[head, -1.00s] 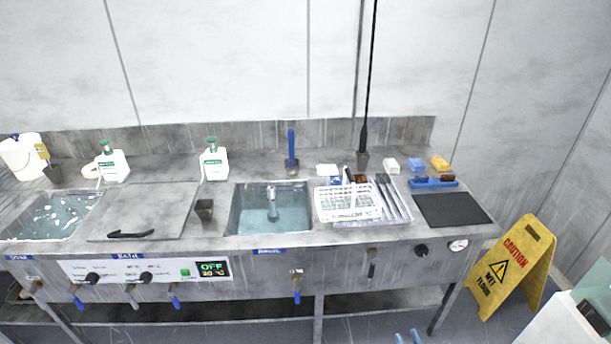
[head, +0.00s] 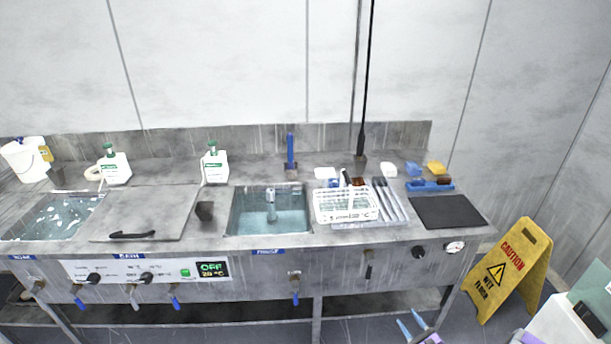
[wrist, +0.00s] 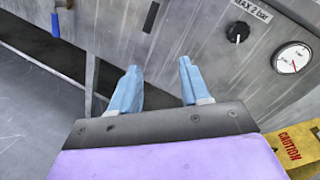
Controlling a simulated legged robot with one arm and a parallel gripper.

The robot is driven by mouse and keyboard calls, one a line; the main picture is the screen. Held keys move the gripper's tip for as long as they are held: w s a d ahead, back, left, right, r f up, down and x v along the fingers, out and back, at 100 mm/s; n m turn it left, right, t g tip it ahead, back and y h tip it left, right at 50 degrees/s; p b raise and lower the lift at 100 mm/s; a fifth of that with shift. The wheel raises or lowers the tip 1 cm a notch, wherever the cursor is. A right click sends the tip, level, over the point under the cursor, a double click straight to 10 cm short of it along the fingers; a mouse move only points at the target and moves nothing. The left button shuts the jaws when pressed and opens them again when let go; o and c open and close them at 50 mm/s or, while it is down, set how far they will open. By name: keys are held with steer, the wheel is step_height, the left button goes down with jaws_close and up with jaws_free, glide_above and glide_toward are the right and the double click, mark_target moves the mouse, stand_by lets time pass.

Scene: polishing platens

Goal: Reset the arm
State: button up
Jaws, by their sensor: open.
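My gripper (wrist: 157,88) shows in the wrist view with its two light blue fingers spread apart and nothing between them. It faces the metal front of the bench, below a black knob and a round gauge. In the head view my gripper (head: 412,326) is at the bottom edge, in front of the bench and below its worktop. Its blue fingers are apart there too.
The steel bench (head: 345,262) spans the view, with a rinse sink (head: 270,222), a white basket (head: 345,203) and a black mat (head: 449,211) on top. A yellow caution sign (head: 511,268) stands right of it. The wrist view shows the gauge (wrist: 292,58).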

steer(key=w+d+r+n+g+h, duration=0.35)
steer(key=w+r+n+g, duration=0.3)
steer(key=r+n, duration=0.25)
steer(key=s+a+r+n+g+h, duration=0.2)
steer(key=s+r+n, duration=0.1)
steer(key=r, duration=0.4)
steer(key=s+a+r+n+g+h, duration=0.1)
steer(key=s+r+n+g+h, duration=0.15)
steer(key=r, duration=0.45)
steer(key=s+a+r+n+g, duration=0.2)
steer(key=s+a+r, duration=0.3)
steer(key=s, duration=0.8)
steer(key=s+a+r+n+g+y, duration=0.1)
steer(key=s+a+r+n+g, duration=0.2)
steer(key=s, duration=1)
steer(key=s+a+r+n+g+y, duration=0.1)
steer(key=s+a+r+n, duration=0.5)
steer(key=s+a, duration=0.6)
steer(key=shift+s+a+r+g, duration=0.15)
steer(key=shift+s+r+g, duration=0.25)
steer(key=shift+s+g, duration=0.55)
steer(key=shift+s, duration=0.1)
